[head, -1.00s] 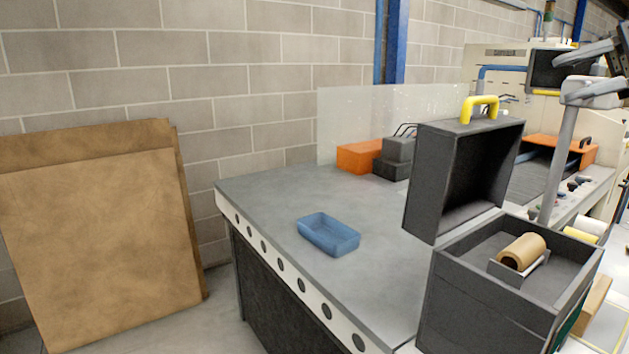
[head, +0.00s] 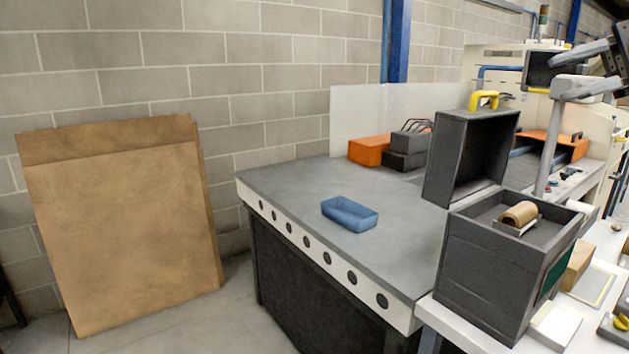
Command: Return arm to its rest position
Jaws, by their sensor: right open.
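My left gripper is not in view.
A blue tray (head: 349,214) sits on the grey bench (head: 300,182). An open dark case (head: 497,265) with a yellow handle stands to its right. Orange and dark boxes (head: 368,150) are behind. Brown boards (head: 125,225) lean on the wall. Floor between is clear.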

